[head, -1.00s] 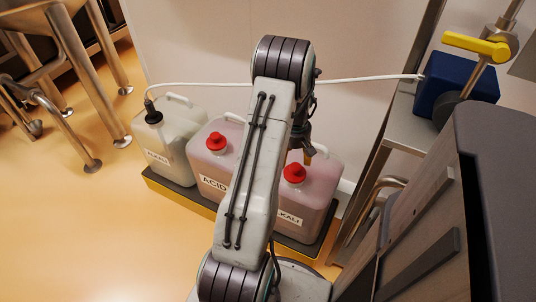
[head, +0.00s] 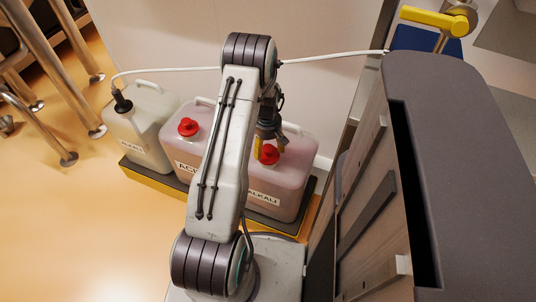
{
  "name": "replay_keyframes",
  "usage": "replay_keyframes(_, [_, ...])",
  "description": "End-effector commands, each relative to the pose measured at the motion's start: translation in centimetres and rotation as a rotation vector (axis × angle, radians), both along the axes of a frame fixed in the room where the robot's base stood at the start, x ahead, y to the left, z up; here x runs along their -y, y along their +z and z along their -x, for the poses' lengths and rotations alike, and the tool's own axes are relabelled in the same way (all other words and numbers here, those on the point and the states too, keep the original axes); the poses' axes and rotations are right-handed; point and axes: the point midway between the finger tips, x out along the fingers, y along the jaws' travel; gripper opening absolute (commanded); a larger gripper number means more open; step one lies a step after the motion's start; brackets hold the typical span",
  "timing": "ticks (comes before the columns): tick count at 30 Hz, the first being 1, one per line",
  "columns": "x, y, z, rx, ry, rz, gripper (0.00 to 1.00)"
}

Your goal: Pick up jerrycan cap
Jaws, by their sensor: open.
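A red jerrycan cap (head: 269,154) sits on the right jerrycan (head: 281,177), which is labelled ALKALI and holds pinkish liquid. Another red cap (head: 188,127) sits on the middle jerrycan (head: 190,149), whose label is partly hidden by my arm. The left jerrycan (head: 142,136), pale and labelled ALKALI, has a dark fitting with a white hose instead of a red cap. My gripper (head: 264,150) is open, pointing down close above the right cap. Its yellowish fingertip overlaps the cap's left edge in the picture; I cannot tell whether they touch.
The jerrycans stand on a low dark tray with a yellow edge (head: 147,183). A white hose (head: 330,57) runs behind my arm along the wall. A grey-topped cabinet (head: 455,150) fills the right side. Steel legs (head: 55,85) stand at left; the floor at front left is clear.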

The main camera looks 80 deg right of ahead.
Motion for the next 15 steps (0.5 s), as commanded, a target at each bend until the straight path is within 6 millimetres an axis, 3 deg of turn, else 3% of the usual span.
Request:
replay_keyframes(5, [-0.01,-1.23,0.0,0.0,0.0,0.0,0.67])
replay_keyframes(14, [0.01,-1.32,0.0,-0.001,0.0,0.001,0.69])
replay_keyframes(15, [0.01,-1.32,0.0,-0.001,0.0,0.001,0.65])
